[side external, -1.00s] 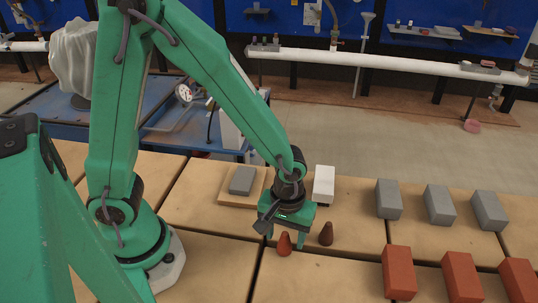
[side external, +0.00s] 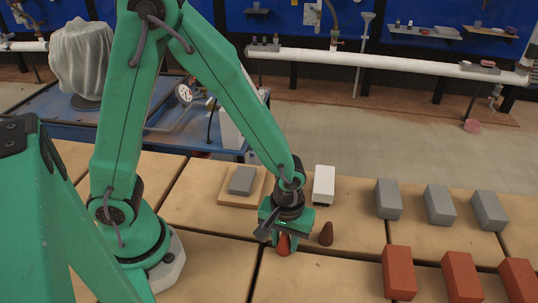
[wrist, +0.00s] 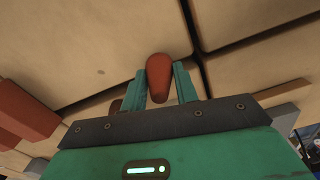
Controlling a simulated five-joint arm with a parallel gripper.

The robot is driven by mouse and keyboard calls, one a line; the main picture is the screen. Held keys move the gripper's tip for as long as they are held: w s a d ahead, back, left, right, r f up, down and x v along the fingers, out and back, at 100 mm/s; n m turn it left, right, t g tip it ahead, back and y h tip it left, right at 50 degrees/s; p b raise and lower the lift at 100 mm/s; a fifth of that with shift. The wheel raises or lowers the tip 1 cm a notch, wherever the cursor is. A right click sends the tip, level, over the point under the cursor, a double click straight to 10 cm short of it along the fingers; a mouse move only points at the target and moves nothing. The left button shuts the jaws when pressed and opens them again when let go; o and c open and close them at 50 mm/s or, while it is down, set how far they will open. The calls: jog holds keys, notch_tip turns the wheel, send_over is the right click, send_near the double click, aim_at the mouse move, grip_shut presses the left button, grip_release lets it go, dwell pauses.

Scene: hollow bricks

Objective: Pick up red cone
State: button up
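The red cone (side external: 284,245) stands on the tan work surface at the middle of the side view. My gripper (side external: 283,242) points down with a finger on each side of it. In the wrist view the red cone (wrist: 159,78) sits between the two green fingers (wrist: 160,85), which appear to press against its sides. The gripper looks shut on it. The cone seems to be still at table height; its lower part is hard to judge.
A dark brown cone (side external: 326,234) stands close to the right of my gripper. A white block (side external: 324,185) and a grey brick (side external: 242,180) on a board lie behind. Grey bricks (side external: 438,204) and red bricks (side external: 461,277) stand in rows at the right.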

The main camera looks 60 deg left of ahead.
jog(key=c, duration=0.3)
jog(key=shift+r, duration=0.15)
jog(key=shift+r, duration=1.1)
jog(key=shift+d+r, duration=0.1)
jog(key=shift+r, duration=0.85)
jog(key=s+d+r, duration=0.6)
jog(key=s, duration=0.3)
jog(key=shift+s+r, duration=0.35)
jog(key=shift+s, duration=0.05)
jog(key=shift+d, duration=0.1)
jog(key=shift+w, duration=0.1)
